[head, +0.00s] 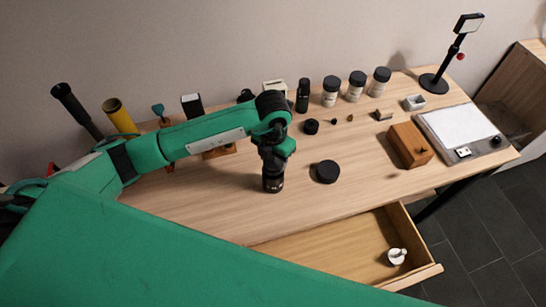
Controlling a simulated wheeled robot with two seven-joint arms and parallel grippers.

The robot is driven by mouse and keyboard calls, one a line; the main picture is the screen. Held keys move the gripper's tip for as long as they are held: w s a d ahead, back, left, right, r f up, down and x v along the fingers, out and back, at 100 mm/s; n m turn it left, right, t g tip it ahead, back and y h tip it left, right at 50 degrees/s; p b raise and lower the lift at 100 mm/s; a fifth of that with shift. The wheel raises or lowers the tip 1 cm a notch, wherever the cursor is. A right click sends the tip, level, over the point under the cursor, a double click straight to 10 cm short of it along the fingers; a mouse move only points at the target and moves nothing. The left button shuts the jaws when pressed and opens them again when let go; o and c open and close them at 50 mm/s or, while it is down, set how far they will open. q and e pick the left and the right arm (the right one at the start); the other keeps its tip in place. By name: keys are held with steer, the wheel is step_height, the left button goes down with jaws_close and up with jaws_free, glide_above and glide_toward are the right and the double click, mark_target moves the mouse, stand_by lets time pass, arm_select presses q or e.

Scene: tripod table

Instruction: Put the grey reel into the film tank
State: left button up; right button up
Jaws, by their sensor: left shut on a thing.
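A black cylinder, which looks like the film tank (272,184), stands upright on the wooden table. A black round lid (326,172) lies on the table to its right, apart from it. My left gripper (273,163) points down directly over the tank, at its mouth. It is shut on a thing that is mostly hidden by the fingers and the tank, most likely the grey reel. I cannot tell how deep the held thing sits. My right gripper is not in view.
An open drawer (330,248) at the front holds a small whitish object (397,256). Several dark-lidded jars (356,86) and a black bottle (303,96) stand at the back. A wooden box (409,145) and a light panel (459,132) are at the right. Table right of the lid is clear.

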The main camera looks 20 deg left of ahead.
mark_target(273, 161)
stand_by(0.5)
arm_select(q)
steer(key=shift+f+b, duration=1.65)
steer(key=shift+f, duration=0.05)
steer(key=o, duration=1)
steer(key=shift+o, duration=0.2)
steer(key=shift+r, duration=0.15)
step_height(273, 161, up, 12)
steer(key=b, duration=0.2)
steer(key=shift+b, duration=0.4)
steer(key=shift+r, duration=0.8)
steer(key=shift+s, duration=0.1)
